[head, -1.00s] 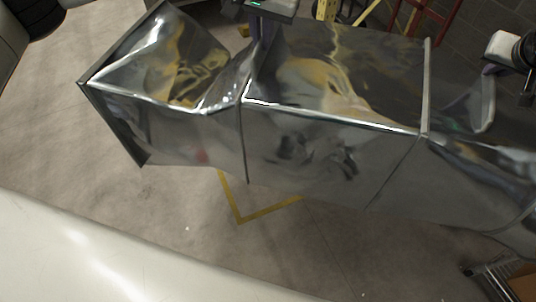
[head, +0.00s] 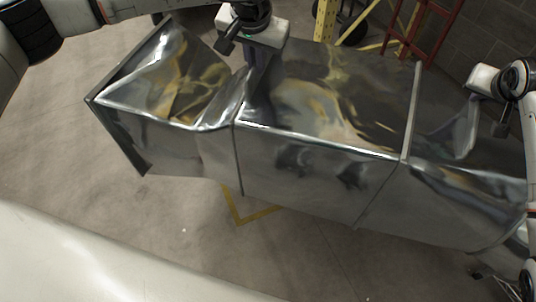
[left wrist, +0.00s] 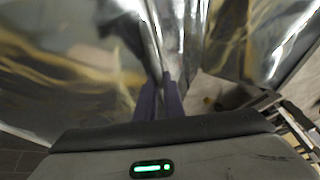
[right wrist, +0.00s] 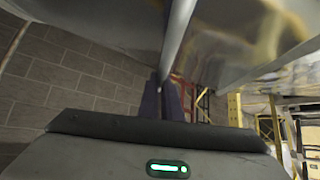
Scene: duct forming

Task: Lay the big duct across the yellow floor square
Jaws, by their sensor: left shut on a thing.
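The big duct (head: 300,165) is a long, shiny sheet-metal piece stretching across the head view, with a flared left end. It appears raised above the floor. A corner of the yellow floor square (head: 240,221) shows below the duct's near side; the duct hides the rest. My left gripper (head: 262,72) is shut on the duct at a seam on its upper far side, and the seam runs between its fingers in the left wrist view (left wrist: 160,90). My right gripper (head: 478,105) is at the duct's right part, its fingers close together on a metal edge in the right wrist view (right wrist: 168,90).
A yellow post (head: 325,22) and a red frame (head: 430,30) stand behind the duct by a grey block wall (head: 490,38). Bare concrete floor (head: 60,165) is open at left and in front of the duct.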

